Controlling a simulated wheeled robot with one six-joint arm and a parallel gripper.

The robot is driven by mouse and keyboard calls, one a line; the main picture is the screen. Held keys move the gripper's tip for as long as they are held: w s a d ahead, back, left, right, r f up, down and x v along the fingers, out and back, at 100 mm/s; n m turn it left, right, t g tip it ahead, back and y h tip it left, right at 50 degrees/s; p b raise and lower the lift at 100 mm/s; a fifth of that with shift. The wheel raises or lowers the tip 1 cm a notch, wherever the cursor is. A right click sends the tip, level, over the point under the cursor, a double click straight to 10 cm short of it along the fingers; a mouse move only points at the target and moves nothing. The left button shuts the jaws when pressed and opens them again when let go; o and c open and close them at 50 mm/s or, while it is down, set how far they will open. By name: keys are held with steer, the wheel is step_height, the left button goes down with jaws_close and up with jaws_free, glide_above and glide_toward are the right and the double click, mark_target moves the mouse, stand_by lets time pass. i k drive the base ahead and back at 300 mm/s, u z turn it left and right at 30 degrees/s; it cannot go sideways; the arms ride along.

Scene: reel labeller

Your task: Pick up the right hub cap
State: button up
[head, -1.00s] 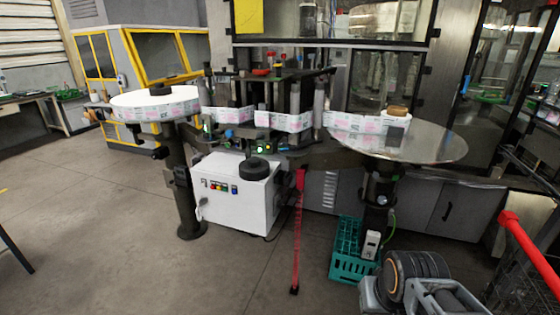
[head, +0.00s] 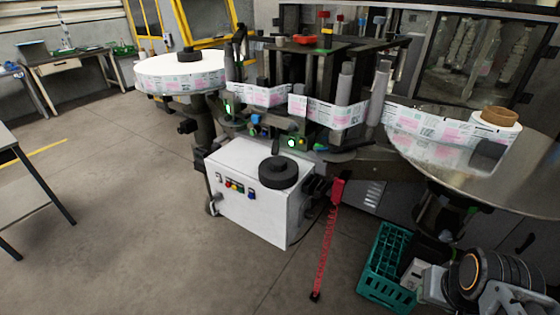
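A black round cap (head: 278,172) with an upright knob lies on top of the white cabinet (head: 245,200), near its right rear. It looks like the loose hub cap. Another black cap (head: 190,55) sits on the hub of the left label reel (head: 180,75). The right reel plate (head: 520,185) carries a small white roll with a bare brown core (head: 499,116), and no black cap shows on it. Parts of my own arm fill the lower right corner. I cannot make out gripper fingers there.
A green crate (head: 388,262) stands on the floor below the right reel plate. A dark table (head: 25,165) is at the left edge. The floor at the front left is clear.

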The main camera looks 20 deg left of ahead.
mark_target(278, 173)
steer(key=u, duration=0.55)
steer(key=i, duration=0.7)
steer(key=u, duration=0.85)
